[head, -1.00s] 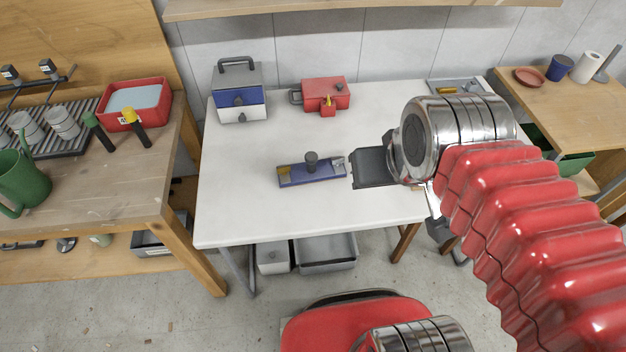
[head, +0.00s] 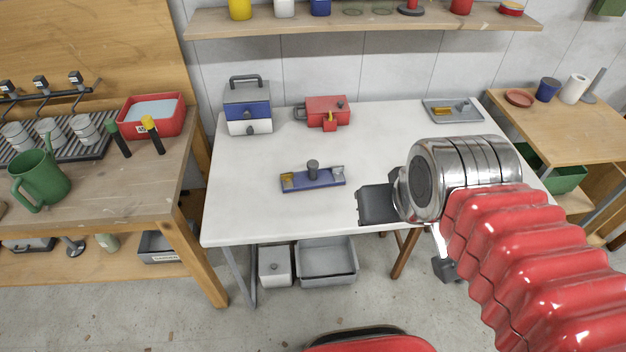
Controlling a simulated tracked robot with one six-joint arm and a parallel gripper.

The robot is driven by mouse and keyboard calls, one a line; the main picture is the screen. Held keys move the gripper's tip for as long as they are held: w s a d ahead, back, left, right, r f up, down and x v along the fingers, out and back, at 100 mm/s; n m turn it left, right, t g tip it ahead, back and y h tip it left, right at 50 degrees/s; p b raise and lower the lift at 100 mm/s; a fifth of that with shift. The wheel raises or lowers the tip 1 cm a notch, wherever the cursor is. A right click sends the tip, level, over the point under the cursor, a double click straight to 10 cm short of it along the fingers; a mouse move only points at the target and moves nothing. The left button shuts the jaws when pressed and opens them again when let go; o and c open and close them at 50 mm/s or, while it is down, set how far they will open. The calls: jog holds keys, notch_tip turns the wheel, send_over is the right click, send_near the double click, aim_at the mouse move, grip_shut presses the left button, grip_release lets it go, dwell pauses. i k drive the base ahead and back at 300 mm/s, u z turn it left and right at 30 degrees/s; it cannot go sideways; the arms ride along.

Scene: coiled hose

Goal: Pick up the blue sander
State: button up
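The blue sander (head: 313,180) lies flat on the white table (head: 260,215), left of the middle of the picture. It is a long blue block with a dark round knob on top and tan and grey patches at its ends. My gripper (head: 376,205) shows as a dark grey piece to the right of the sander and nearer the table's front edge, apart from it in the picture. My silver wrist hides part of the gripper, and its fingers cannot be made out. Its height above the table is unclear.
A blue-and-white toolbox (head: 248,106), a red box with a handle (head: 328,112) and a grey tray (head: 452,110) stand along the table's back. A shelf (head: 350,21) hangs above. A wooden bench (head: 120,190) is at left. The tabletop around the sander is clear.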

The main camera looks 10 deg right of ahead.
aim_at(314, 179)
jog(key=u, duration=1.2)
jog(key=i, duration=0.45)
jog(key=z, duration=0.05)
